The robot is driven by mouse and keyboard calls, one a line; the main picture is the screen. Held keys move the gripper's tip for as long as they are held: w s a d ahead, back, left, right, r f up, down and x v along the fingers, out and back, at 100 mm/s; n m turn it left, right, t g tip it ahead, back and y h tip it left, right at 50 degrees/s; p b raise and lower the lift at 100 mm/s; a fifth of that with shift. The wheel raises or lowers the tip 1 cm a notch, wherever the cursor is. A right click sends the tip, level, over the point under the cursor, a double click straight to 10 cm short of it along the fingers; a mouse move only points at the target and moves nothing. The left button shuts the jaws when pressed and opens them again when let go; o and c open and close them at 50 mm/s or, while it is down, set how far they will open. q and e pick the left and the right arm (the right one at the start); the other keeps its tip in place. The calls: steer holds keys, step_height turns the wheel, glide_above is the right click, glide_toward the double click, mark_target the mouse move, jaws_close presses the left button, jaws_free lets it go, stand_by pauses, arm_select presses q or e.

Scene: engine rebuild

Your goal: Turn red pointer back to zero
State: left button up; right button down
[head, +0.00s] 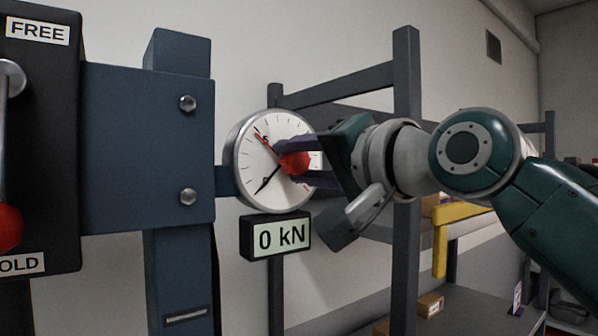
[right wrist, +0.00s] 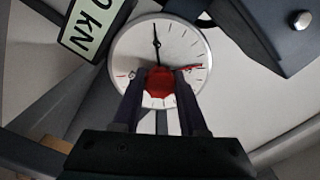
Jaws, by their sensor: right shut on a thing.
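The round white gauge (head: 253,155) is mounted at the side of a blue press frame. It also shows in the right wrist view (right wrist: 188,45). Its red pointer (head: 261,136) points to the upper left in the head view, and the black needle (head: 267,181) points to the lower left, so the two are well apart. My right gripper (head: 294,162) is shut on the red knob (right wrist: 160,82) at the dial's centre, with one finger on either side of it. The gripper hides part of the dial. My left gripper is not in view.
A display (head: 280,237) under the gauge reads 0 kN. A black box (head: 45,130) with FREE and OLD labels and a red-knobbed lever (head: 9,228) stands at the left. Shelves with a small carton (head: 430,305) stand behind my right arm.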

steer(key=n+b, duration=0.2)
steer(key=n, duration=0.2)
steer(key=shift+f+n, duration=0.1)
steer(key=shift+n, duration=0.3)
steer(key=n+b, duration=0.1)
steer(key=n, duration=0.3)
steer(key=shift+n, duration=0.3)
steer(key=n+b, duration=0.1)
steer(key=n, duration=0.2)
steer(key=shift+n, duration=2.1)
steer(key=shift+c, duration=2.2)
jaws_free()
steer(key=shift+d, duration=0.15)
